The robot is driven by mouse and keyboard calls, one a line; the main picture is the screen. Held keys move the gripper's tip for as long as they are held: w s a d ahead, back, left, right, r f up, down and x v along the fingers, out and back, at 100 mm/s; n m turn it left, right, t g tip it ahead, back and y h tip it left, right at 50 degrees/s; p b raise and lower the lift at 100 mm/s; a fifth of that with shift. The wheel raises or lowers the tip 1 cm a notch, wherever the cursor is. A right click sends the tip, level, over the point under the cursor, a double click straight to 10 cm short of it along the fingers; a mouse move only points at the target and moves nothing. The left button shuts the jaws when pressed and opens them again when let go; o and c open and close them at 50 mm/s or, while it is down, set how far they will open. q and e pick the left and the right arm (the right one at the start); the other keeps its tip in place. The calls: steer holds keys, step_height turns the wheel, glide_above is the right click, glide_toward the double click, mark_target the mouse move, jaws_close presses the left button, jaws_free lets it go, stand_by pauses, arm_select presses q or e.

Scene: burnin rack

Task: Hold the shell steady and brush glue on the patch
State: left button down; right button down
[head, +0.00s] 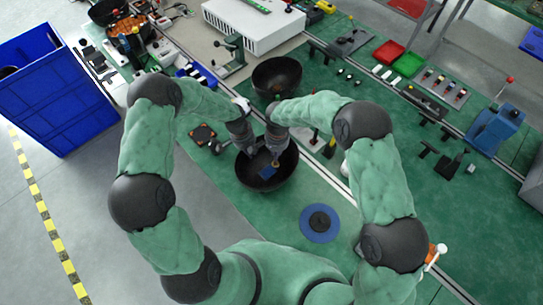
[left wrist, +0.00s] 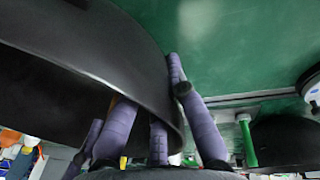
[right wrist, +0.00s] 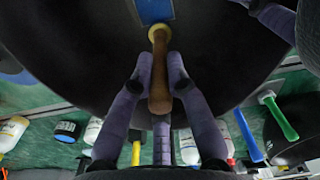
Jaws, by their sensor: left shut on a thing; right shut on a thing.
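The shell (head: 252,180) is a black bowl on the green bench, in the middle of the head view. A blue patch (head: 266,172) lies on its inner surface; it also shows at the top of the right wrist view (right wrist: 153,10). My left gripper (head: 247,150) is shut on the shell's rim, with fingers on both sides of the wall (left wrist: 150,75) in the left wrist view. My right gripper (head: 276,150) is shut on a brush with a wooden handle (right wrist: 160,85), over the bowl. The brush's pale end is at the patch's edge; whether it touches is unclear.
A second black bowl (head: 277,76) stands behind the shell. A blue disc with a dark centre (head: 319,223) lies to the front right. Red (head: 389,52) and green (head: 408,64) trays are at the back right. A blue crate (head: 60,95) stands at left.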

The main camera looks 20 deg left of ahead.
arm_select(q)
steer(key=shift+s+f, duration=0.1)
steer(key=shift+f, duration=0.05)
arm_select(e)
steer(key=shift+s+a, duration=2.2)
steer(key=shift+s, duration=1.35)
steer(key=shift+w+d, duration=0.7)
steer(key=shift+w, duration=0.5)
steer(key=shift+w+d, duration=0.7)
steer(key=shift+w, duration=0.5)
steer(key=shift+w+d, duration=0.7)
steer(key=shift+w, duration=0.5)
steer(key=shift+s+a, duration=2.2)
steer(key=shift+s, duration=1.35)
step_height(320, 180, up, 8)
arm_select(q)
steer(key=c, duration=1.2)
jaws_free()
arm_select(e)
steer(key=shift+w, duration=0.1)
